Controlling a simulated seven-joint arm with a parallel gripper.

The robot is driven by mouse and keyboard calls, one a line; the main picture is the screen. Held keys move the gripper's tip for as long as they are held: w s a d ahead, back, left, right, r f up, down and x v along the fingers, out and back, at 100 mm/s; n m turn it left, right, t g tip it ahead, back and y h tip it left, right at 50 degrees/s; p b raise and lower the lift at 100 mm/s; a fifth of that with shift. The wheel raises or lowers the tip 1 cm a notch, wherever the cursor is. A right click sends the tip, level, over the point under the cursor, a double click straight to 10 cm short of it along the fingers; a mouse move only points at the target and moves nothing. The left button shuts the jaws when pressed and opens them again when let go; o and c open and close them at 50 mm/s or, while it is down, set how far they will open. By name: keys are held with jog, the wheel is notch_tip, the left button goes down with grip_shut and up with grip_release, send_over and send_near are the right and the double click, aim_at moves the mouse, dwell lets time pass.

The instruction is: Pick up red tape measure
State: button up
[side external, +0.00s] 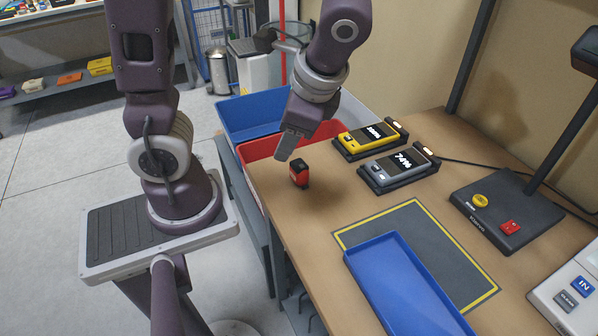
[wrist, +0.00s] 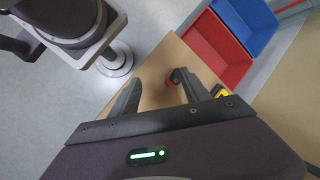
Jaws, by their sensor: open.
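The red tape measure (side external: 299,173), red with black parts, stands on the wooden bench near its left edge in the side external view. In the wrist view the tape measure (wrist: 171,79) shows at the far side of the opening, close to the right finger and partly hidden by it. My gripper (side external: 287,147) is open and empty, above and slightly left of the tape measure in the side external view. Its two fingers also show in the wrist view (wrist: 158,88), spread apart. I see no contact with the tape measure.
A red bin (side external: 256,150) and a blue bin (side external: 236,113) stand beyond the bench's left edge. Two handheld devices, yellow (side external: 370,137) and grey (side external: 397,166), sit in black cradles. A blue tray (side external: 410,296) lies on a dark mat (side external: 432,236). Bare bench surrounds the tape measure.

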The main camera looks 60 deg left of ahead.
aim_at(293, 163)
jog(key=w+f+m+y, duration=0.2)
jog(key=f+m, duration=0.1)
jog(key=f, duration=0.1)
jog(key=w+a+f+m+y, duration=0.1)
jog(key=w+f+m+y, duration=0.1)
jog(key=f+m+y, duration=0.1)
jog(key=w+a+f+m+y, duration=0.1)
jog(key=w+f+m+y, duration=0.1)
jog(key=f, duration=0.3)
jog(key=shift+a+f+m+y, duration=0.25)
jog(key=shift+m+y, duration=0.35)
jog(key=shift+m, duration=0.3)
jog(key=shift+a+f, duration=0.15)
jog(key=shift+f, duration=0.1)
jog(key=x, duration=0.7)
jog(key=shift+s+f, duration=0.15)
jog(key=shift+s, duration=0.15)
grip_shut()
